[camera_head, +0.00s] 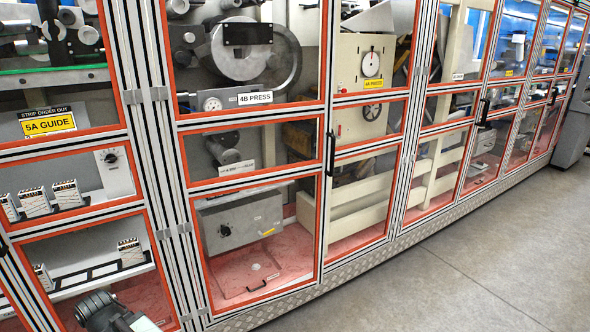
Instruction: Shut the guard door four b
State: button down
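The guard door 4B (180,160) is a tall aluminium frame with orange-edged clear panes, left of the middle. A "4B PRESS" label (255,98) shows on its upper part. Its black upright handle (331,153) is on the right edge, and hinges (160,93) are on the left. The door looks about in line with its neighbours; I see no clear gap, but cannot tell whether it is fully shut. A dark part of my arm shows at the bottom left, apart from the handle. My gripper's fingers are not in view.
A door with a "5A GUIDE" label (48,124) stands at the left. More guard doors run away to the right, one with a black handle (484,112). A grey bin (573,135) stands at the far right. The grey floor (450,255) in front is clear.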

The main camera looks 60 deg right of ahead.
aim_at(177, 125)
jog(key=u, duration=1.35)
jog(key=k, duration=1.25)
jog(key=z, duration=1.55)
jog(key=i, duration=0.95)
jog(key=z, duration=0.05)
